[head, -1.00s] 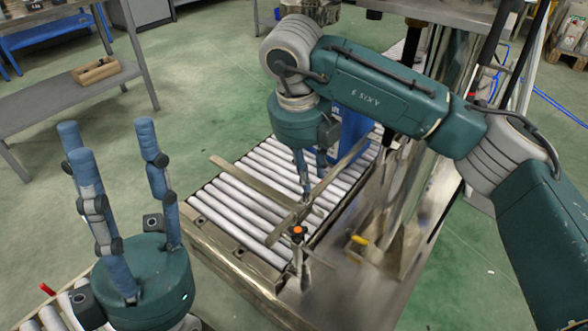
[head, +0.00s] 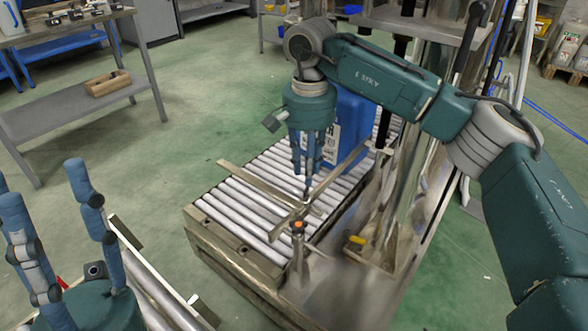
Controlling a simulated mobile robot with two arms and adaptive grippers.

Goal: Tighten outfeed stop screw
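An orange-topped screw or knob (head: 298,226) stands on a small post at the near right corner of the roller conveyor (head: 240,208). I cannot tell how tight it is. Two metal bars cross above the rollers: the left bar (head: 250,179) and the right bar (head: 338,176). My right gripper (head: 308,188) points down over the crossing of the bars, just above and behind the orange top. Its fingers are close together, and I cannot tell whether they hold anything. My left gripper (head: 42,185) points up at the lower left, fingers spread and empty.
A blue container (head: 352,125) with a white label stands on the rollers behind my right gripper. A steel frame (head: 400,215) with a yellow-handled part (head: 357,240) is to the right. A grey bench (head: 75,105) holds a wooden tray (head: 108,83). Green floor between is clear.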

